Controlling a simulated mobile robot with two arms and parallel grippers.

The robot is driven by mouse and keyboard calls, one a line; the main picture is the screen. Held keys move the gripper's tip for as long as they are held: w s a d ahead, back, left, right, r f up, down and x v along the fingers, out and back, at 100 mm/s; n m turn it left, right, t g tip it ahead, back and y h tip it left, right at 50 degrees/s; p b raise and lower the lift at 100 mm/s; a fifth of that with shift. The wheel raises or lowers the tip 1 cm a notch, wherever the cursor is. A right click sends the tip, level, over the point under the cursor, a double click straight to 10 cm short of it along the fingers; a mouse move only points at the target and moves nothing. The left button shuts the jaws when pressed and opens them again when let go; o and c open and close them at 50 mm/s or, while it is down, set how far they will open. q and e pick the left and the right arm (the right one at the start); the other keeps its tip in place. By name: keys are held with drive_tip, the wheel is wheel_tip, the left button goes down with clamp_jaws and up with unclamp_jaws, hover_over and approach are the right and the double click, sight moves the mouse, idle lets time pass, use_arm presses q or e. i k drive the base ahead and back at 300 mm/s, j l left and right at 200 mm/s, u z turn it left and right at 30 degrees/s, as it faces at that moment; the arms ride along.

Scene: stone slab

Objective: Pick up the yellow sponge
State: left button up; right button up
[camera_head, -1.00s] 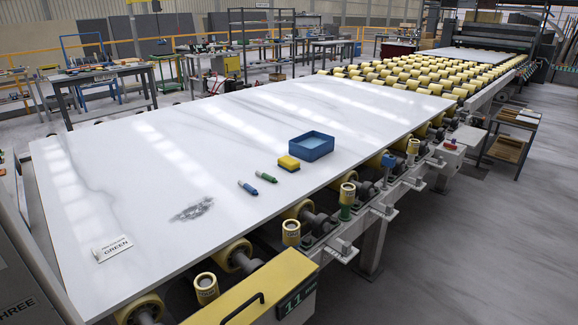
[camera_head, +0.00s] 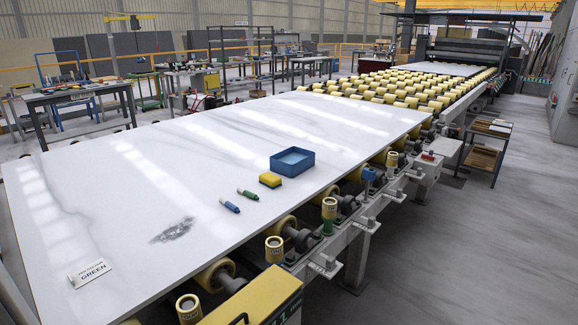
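The yellow sponge (camera_head: 270,180) lies on the white stone slab (camera_head: 130,230), near the slab's right edge. It has a dark underside and sits just in front of and left of a blue open tray (camera_head: 293,161). Nothing covers the sponge. Neither of my grippers shows in the head view.
Yellow rollers and posts line the slab's right edge. The floor (camera_head: 450,260) at right is clear.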

sight(271, 181)
drive_tip(key=u, duration=0.45)
drive_tip(key=i+l+u, duration=0.1)
drive_tip(key=u, duration=0.35)
drive_tip(key=l+u, duration=0.2)
drive_tip(key=u, duration=0.25)
drive_tip(key=l+u, duration=0.3)
drive_tip(key=l, duration=0.3)
drive_tip(key=l+u, duration=0.3)
drive_tip(key=l, duration=0.35)
drive_tip(key=l+u, duration=0.3)
drive_tip(key=l, duration=0.3)
drive_tip(key=k+l+u, duration=0.25)
drive_tip(key=l, duration=0.35)
drive_tip(key=i, duration=0.1)
